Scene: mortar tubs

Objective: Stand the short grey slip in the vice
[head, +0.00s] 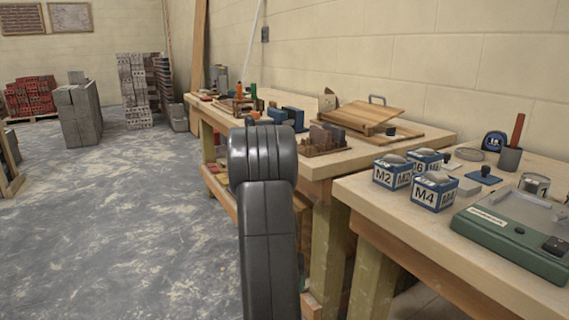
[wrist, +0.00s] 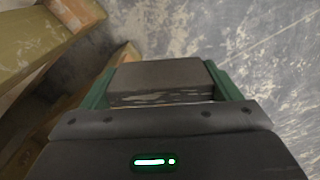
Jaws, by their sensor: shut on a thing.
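In the wrist view my gripper (wrist: 161,68) has its two green fingers closed on the sides of a grey-brown slip (wrist: 160,78). The slip has a flat, plain face and a mottled near edge. Its length cannot be judged from this view. The slip is held in the air over the floor, beside wooden bench timber. In the head view my arm hides the gripper and the slip. A blue block-like thing (head: 291,117) on the far bench may be the vice; it is small and partly behind my arm.
The far bench (head: 420,146) bears a tray of small brown bricks (head: 326,139) and a sloping wooden board (head: 358,115). The near bench (head: 385,212) bears labelled mortar tubs (head: 434,191) and a green scale (head: 510,240). Open floor (head: 110,220) lies left. Wooden timber (wrist: 35,45) is close in the wrist view.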

